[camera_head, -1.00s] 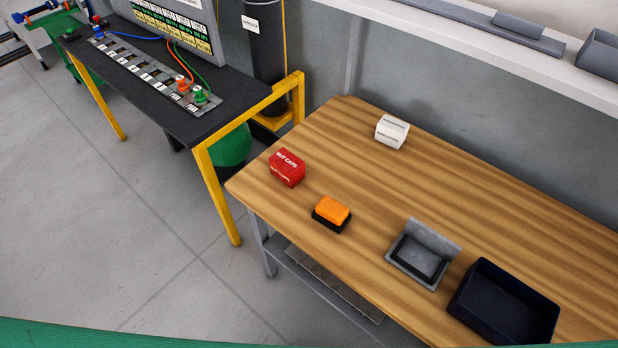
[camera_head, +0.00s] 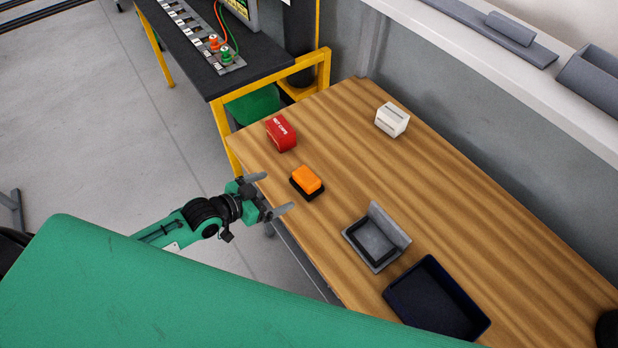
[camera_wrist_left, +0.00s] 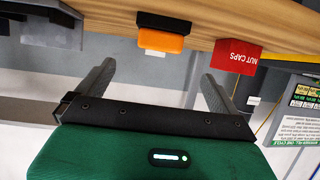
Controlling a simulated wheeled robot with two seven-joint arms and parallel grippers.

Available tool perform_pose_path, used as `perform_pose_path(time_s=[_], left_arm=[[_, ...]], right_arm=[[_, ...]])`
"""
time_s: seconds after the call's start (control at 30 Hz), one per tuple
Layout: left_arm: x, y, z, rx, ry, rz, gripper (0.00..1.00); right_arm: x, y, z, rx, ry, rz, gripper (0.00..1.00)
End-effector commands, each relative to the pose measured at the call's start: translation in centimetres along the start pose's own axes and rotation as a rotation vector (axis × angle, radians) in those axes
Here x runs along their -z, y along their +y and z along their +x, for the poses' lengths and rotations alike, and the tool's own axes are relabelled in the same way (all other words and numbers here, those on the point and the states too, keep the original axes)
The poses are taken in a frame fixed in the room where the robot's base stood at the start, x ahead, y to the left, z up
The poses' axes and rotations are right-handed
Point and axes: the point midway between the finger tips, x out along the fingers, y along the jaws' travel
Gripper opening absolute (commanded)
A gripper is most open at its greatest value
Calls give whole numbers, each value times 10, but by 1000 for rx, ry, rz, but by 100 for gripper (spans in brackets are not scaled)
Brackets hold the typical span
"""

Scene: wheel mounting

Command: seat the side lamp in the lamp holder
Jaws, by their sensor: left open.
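The side lamp (camera_head: 307,179), an orange block on a black base, sits on the wooden table near its front left edge. It also shows upside down in the left wrist view (camera_wrist_left: 161,41). The lamp holder (camera_head: 373,243), a grey bracket with a recessed frame and a raised back plate, stands to the right of the lamp and looks empty. My left gripper (camera_head: 270,195) is open and empty, just off the table's front edge, with its fingers pointing toward the lamp and apart from it. My right gripper is not in view.
A red nut caps box (camera_head: 281,133) stands left of the lamp. A white box (camera_head: 392,120) is farther back. A dark open bin (camera_head: 437,300) stands right of the holder. The table (camera_head: 450,200) is clear behind the lamp and holder. A black workbench (camera_head: 262,62) stands beyond.

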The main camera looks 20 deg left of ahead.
Motion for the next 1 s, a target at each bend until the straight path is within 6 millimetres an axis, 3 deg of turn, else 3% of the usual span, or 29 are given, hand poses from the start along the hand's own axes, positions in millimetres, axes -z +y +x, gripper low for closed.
perform_pose_path(time_s=[0.3,0.67,1.0], left_arm=[[2,-1,54,2,2,-1,98],[4,0,81,2,1,-2,98],[6,0,122,2,-1,0,98]], right_arm=[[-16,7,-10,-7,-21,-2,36],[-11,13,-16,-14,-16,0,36],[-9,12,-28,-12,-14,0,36]])
